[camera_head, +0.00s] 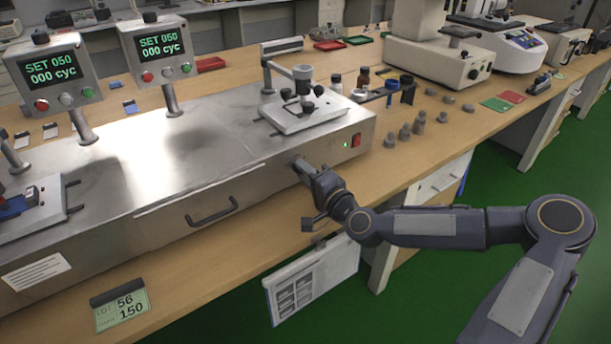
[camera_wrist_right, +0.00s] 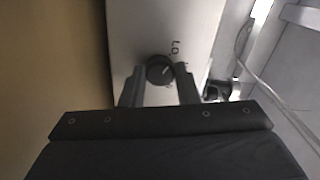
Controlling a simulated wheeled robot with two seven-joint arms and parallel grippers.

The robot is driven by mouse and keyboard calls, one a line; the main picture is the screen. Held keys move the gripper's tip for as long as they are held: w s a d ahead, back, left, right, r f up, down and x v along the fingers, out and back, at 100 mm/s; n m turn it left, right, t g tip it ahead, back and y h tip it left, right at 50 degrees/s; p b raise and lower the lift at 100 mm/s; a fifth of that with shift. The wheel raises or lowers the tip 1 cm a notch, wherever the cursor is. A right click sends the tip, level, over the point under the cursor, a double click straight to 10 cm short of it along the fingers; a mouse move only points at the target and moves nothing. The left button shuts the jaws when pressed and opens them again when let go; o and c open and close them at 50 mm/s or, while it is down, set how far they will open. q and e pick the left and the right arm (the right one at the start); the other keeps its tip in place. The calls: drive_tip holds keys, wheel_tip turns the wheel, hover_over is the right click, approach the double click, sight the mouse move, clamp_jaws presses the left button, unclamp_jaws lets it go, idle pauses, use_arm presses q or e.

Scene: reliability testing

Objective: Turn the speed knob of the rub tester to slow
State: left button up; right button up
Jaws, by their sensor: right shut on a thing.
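The rub tester (camera_head: 245,152) is a long metal machine on the wooden bench. My right gripper (camera_head: 299,164) is at its front panel, left of the red switch. In the right wrist view the speed knob (camera_wrist_right: 159,69) is a round black knob with a light pointer line, between the two fingers of my right gripper (camera_wrist_right: 160,82). The fingers are shut on the knob. Dark lettering shows beside it on the panel, partly cut off by a finger and hard to read. In the head view the knob is hidden by the gripper. My left gripper is not in view.
A red rocker switch (camera_head: 356,140) and a small green light sit right of my gripper on the panel. A drawer handle (camera_head: 214,211) sticks out to the left. Several grey weights (camera_head: 404,137) stand on the bench. A clipboard (camera_head: 312,278) hangs below the bench edge.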

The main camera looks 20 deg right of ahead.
idle(0.5)
drive_tip(key=o, duration=1)
drive_tip(key=shift+c, duration=0.2)
drive_tip(key=v, duration=0.7)
drive_tip(key=shift+s+d+p, duration=0.1)
drive_tip(key=shift+s+p, duration=0.25)
drive_tip(key=shift+s, duration=0.05)
